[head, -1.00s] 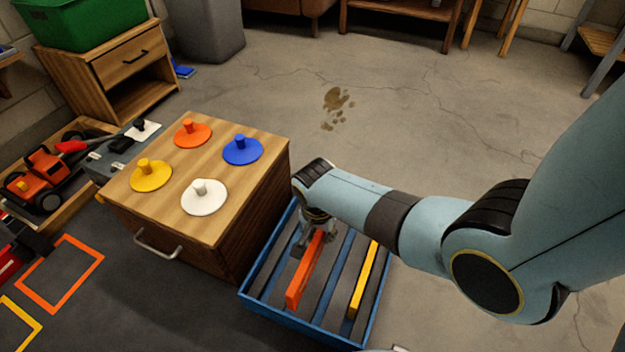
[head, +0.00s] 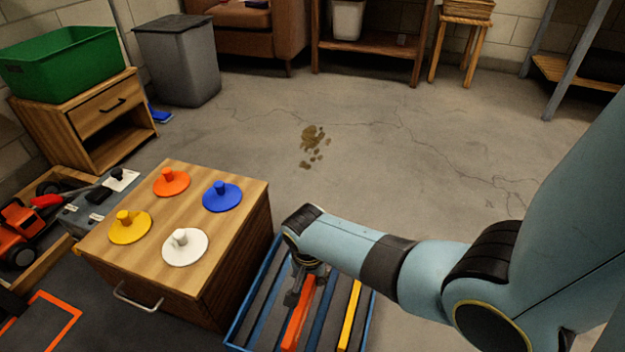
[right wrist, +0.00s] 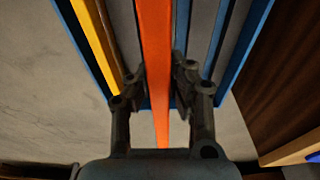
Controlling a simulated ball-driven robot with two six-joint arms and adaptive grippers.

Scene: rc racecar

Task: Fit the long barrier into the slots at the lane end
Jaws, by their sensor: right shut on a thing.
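A long orange barrier (head: 299,322) lies lengthwise in a blue slatted crate (head: 236,335) at the bottom centre of the head view. My right gripper (head: 297,289) reaches down over its far part. In the right wrist view the two fingers (right wrist: 158,90) are closed on the sides of the orange barrier (right wrist: 155,35), which runs between them. I cannot tell whether the barrier is lifted off the slats. A yellow bar (head: 349,316) lies in the crate to the right. My left gripper is out of view. No slots or lane end can be made out.
A wooden cabinet (head: 228,262) stands directly left of the crate, with orange, blue, yellow and white knobbed discs on top. A toy vehicle (head: 18,232) sits in a tray at the far left. An orange floor outline (head: 70,318) lies lower left. The floor beyond the cabinet is open, with a brown stain.

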